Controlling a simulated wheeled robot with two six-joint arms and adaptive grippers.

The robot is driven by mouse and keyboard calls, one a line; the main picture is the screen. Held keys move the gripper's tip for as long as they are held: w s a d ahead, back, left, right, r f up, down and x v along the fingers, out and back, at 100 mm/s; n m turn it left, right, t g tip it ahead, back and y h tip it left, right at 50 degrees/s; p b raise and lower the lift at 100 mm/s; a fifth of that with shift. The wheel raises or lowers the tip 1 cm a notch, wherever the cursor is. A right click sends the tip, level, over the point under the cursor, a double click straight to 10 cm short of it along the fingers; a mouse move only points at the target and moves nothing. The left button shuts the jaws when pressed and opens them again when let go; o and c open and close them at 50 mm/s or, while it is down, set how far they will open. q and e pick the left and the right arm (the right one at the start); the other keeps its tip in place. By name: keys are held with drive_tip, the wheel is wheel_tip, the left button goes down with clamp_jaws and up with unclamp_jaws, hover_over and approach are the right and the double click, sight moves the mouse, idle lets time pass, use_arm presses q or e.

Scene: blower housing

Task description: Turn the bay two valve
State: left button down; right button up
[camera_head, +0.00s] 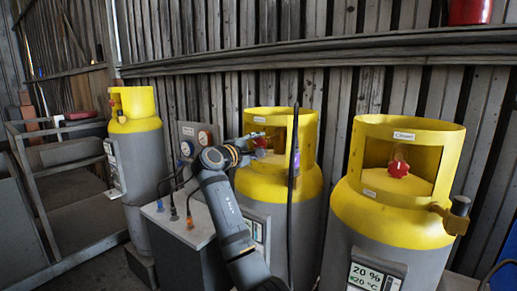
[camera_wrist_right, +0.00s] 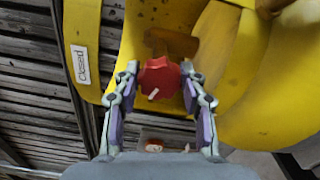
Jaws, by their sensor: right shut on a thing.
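The middle gas cylinder has a yellow collar (camera_head: 298,122) around a red valve knob (camera_head: 260,143). My right gripper (camera_head: 254,150) reaches in from the left through the collar's opening. In the right wrist view, the gripper (camera_wrist_right: 159,76) has its two fingers on either side of the red knob (camera_wrist_right: 160,72), shut on it. A small white pointer shows on the knob. A white label reading "Closed" (camera_wrist_right: 81,64) is on the yellow collar. In the head view the fingers partly hide the knob. My left gripper is not in view.
A right cylinder (camera_head: 395,225) has a red knob (camera_head: 398,168), a "Closed" label and a display reading 20 %. A left cylinder (camera_head: 140,160) stands apart. A dark hose (camera_head: 294,180) runs in front of the middle cylinder.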

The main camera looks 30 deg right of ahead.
drive_tip(key=m+b, duration=0.3)
drive_tip(key=m, duration=0.4)
drive_tip(key=shift+f, duration=0.15)
drive_tip(key=m+b, duration=0.1)
drive_tip(key=m, duration=0.2)
drive_tip(key=shift+m, duration=0.3)
drive_tip(key=shift+m+b, duration=0.6)
drive_tip(key=shift+m, duration=1)
drive_tip(key=o, duration=1.1)
drive_tip(key=shift+o, duration=0.2)
